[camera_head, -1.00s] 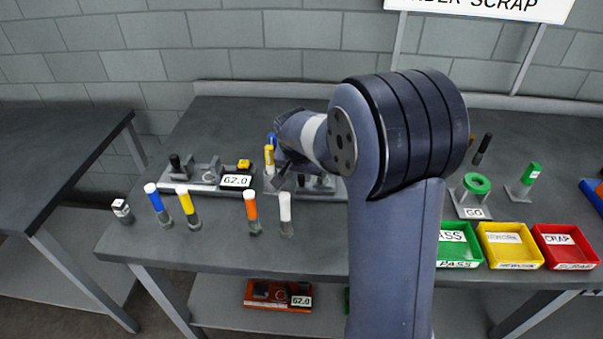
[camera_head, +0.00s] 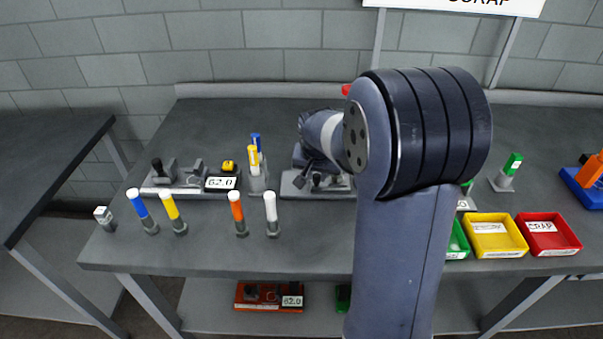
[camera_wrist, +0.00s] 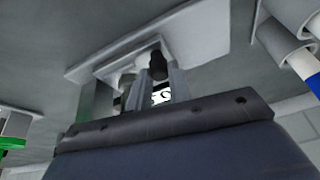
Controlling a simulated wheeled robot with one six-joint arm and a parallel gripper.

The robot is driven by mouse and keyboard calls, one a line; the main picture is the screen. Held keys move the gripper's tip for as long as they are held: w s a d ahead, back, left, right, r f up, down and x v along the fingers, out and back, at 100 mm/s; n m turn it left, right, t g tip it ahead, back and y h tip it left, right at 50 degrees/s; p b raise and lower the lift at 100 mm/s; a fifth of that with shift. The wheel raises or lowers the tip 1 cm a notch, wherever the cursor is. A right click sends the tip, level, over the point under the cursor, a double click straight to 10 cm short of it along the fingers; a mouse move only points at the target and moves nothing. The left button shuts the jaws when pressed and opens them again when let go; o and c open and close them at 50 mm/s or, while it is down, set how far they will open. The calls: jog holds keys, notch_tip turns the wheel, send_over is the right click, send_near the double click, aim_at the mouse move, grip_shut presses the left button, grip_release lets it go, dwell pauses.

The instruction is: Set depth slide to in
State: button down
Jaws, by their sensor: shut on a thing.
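A grey fixture on a flat plate (camera_head: 290,188) stands on the bench, partly hidden by my arm. A dark knob shows on it (camera_head: 317,180). In the wrist view the plate (camera_wrist: 205,35) fills the upper middle, and a black knob (camera_wrist: 158,66) stands by my fingers. My gripper (camera_wrist: 152,88) is at the fixture, its two grey fingers on either side of a small part there. It is shut on a part of the fixture, apparently the depth slide; the fingers largely hide it. I cannot read the slide's position. In the head view the fingers are hard to make out.
A similar fixture labelled 62.0 (camera_head: 220,183) stands to the left. A stand with blue and yellow sticks (camera_head: 256,180) is close beside my fixture. Several capped tubes (camera_head: 239,220) line the front. Yellow (camera_head: 490,253) and red (camera_head: 567,252) trays are right.

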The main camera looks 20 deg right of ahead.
jog(key=shift+s+d, duration=0.2)
jog(key=shift+d, duration=0.3)
jog(key=c, duration=1.3)
grip_release()
jog(key=shift+d, duration=0.15)
jog(key=v, duration=1)
jog(key=shift+s+r, duration=0.25)
jog(key=shift+r, duration=0.1)
jog(key=shift+f, duration=0.1)
jog(key=x, duration=1.1)
jog(key=shift+w, duration=0.15)
jog(key=shift+w+a+r, duration=0.2)
jog(key=shift+a, duration=0.55)
